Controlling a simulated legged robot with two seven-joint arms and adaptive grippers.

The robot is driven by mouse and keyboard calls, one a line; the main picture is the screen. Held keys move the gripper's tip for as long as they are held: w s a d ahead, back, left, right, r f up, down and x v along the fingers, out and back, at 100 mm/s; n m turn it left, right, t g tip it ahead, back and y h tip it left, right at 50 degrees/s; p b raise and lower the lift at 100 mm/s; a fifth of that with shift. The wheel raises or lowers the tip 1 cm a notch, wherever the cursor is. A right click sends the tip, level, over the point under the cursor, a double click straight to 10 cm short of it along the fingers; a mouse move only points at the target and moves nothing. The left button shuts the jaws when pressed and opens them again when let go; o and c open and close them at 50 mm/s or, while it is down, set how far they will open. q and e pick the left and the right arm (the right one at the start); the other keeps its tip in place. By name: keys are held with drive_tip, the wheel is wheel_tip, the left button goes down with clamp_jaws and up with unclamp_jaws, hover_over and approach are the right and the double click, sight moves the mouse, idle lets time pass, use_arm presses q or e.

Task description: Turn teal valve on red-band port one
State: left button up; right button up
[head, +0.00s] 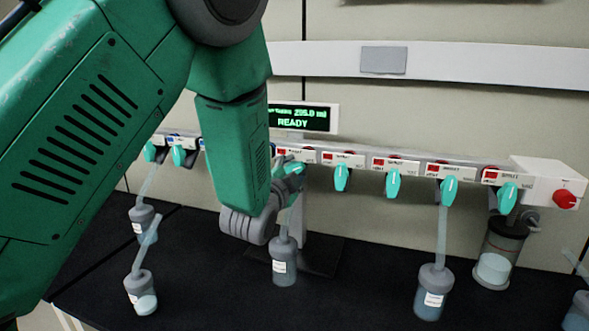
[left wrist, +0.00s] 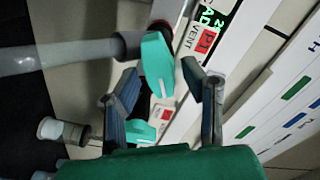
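A row of teal valves hangs from a white manifold on the wall. The valve at the leftmost red-band port (head: 283,152) is mostly hidden behind my left gripper (head: 291,170) in the head view. In the left wrist view, a teal valve (left wrist: 157,62) beside a red label (left wrist: 206,40) lies between the fingertips of my left gripper (left wrist: 160,73). The two fingers stand apart, with a visible gap on each side of the valve. Whether they touch it deeper down is hidden. My right gripper is in neither view.
More red-band valves (head: 341,177) hang to the right, close by. A display (head: 303,117) reads READY above the manifold. A red knob (head: 565,200) is at the right end.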

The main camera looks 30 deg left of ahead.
use_arm(q)
drive_tip(key=shift+w+a+f, duration=0.1)
drive_tip(key=shift+w+a, duration=0.05)
drive_tip(key=shift+a, duration=0.05)
drive_tip(key=shift+d, duration=0.1)
clamp_jaws()
drive_tip(key=shift+n, duration=0.5)
drive_tip(key=shift+f+n+b, duration=0.1)
drive_tip(key=shift+n+b, duration=0.35)
drive_tip(key=shift+n, duration=0.15)
drive_tip(key=n+b, duration=0.1)
drive_tip(key=n, duration=0.3)
drive_tip(key=shift+b, duration=0.35)
drive_tip(key=n+b, duration=0.1)
drive_tip(key=n, duration=0.4)
drive_tip(key=shift+b, duration=0.4)
drive_tip(key=shift+r+n, duration=0.2)
drive_tip(key=shift+n, duration=0.3)
